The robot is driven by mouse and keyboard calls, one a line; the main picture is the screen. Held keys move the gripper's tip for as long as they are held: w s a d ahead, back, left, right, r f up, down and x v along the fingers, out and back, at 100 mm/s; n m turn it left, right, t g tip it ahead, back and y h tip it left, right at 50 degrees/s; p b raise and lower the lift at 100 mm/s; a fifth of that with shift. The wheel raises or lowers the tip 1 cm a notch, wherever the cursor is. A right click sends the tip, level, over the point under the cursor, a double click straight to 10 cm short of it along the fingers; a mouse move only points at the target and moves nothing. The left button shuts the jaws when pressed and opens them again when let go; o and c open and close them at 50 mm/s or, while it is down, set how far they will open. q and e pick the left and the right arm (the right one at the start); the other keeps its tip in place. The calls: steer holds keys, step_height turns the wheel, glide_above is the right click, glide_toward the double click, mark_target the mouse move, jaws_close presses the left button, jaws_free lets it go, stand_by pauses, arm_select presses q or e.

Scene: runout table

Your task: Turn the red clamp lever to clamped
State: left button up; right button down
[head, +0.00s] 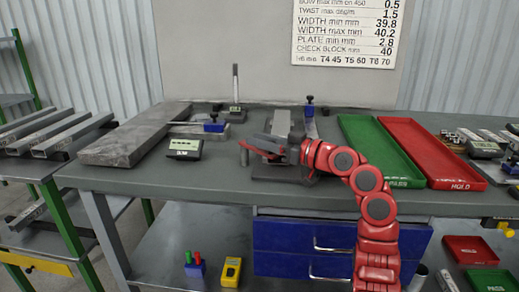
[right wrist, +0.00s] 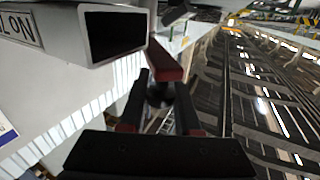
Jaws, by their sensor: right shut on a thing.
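The red clamp lever (head: 258,150) shows at the front of a dark fixture (head: 284,172) in the middle of the bench. Its bar points left in the head view. My right gripper (head: 292,152) is at the lever's right part and shut on it. In the right wrist view the lever (right wrist: 166,62) runs out from between the two fingers of this gripper (right wrist: 160,95). A grey hollow metal profile (head: 281,123) sits in the fixture. Its open square end (right wrist: 115,32) is close above the fingers in the wrist view. My left gripper is out of view.
A grey stone plate (head: 125,146) and a display marked BOW (head: 184,149) lie to the left. Green (head: 404,181) and red (head: 470,183) trays lie to the right. The bench front is mostly clear.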

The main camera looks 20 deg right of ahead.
stand_by(0.5)
steer(key=c, duration=0.6)
jaws_free()
steer(key=shift+d, duration=0.1)
steer(key=p+v, duration=0.1)
steer(key=v, duration=1.6)
steer(key=shift+d, duration=0.2)
